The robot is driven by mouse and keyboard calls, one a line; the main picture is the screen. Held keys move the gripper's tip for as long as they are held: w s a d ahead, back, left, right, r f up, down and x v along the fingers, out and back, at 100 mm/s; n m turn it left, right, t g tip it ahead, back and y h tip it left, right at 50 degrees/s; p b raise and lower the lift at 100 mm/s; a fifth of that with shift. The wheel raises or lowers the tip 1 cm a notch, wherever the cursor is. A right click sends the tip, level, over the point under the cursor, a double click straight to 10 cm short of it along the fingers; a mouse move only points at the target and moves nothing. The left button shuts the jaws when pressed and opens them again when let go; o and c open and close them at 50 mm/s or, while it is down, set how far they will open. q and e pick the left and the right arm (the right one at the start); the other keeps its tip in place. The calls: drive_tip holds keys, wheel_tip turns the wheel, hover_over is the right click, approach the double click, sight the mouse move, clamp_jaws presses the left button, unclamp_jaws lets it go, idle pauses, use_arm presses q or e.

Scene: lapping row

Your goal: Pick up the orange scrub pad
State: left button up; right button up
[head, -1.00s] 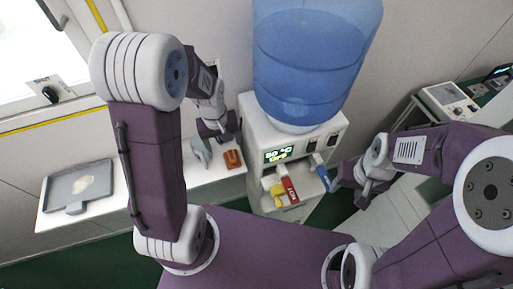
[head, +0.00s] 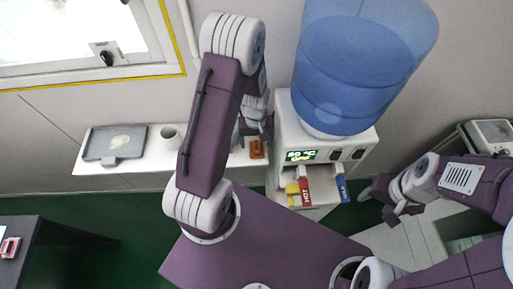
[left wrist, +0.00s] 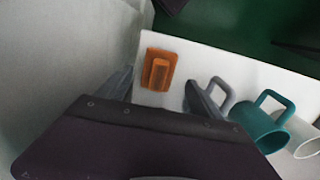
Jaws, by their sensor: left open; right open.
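The orange scrub pad (head: 257,149) lies on the white shelf, just left of the water dispenser in the head view. In the left wrist view the pad (left wrist: 157,70) shows whole, a flat orange slab with a raised grip. My left gripper (left wrist: 160,88) is open, its two dark fingers apart on either side of the pad in that view; I cannot tell the height gap. In the head view my left gripper (head: 254,128) is partly hidden behind my arm. My right gripper (head: 388,203) is open and empty, right of the dispenser.
A grey tray (head: 115,144) lies at the shelf's left end. The water dispenser (head: 286,125) stands right of the pad. A dark table (head: 38,240) is at lower left.

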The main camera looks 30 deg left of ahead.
sight(257, 145)
use_arm(q)
wheel_tip(257, 145, down, 3)
drive_tip(key=shift+d+r, duration=0.1)
drive_tip(key=shift+r, duration=0.05)
drive_tip(key=shift+w+d+f, duration=0.1)
drive_tip(key=shift+w+f, duration=0.1)
drive_tip(key=shift+f, duration=0.05)
drive_tip(key=shift+s, duration=0.1)
drive_tip(key=c, duration=1.4)
drive_tip(key=shift+r, duration=0.15)
wheel_tip(257, 145, up, 10)
drive_tip(key=shift+f, duration=0.1)
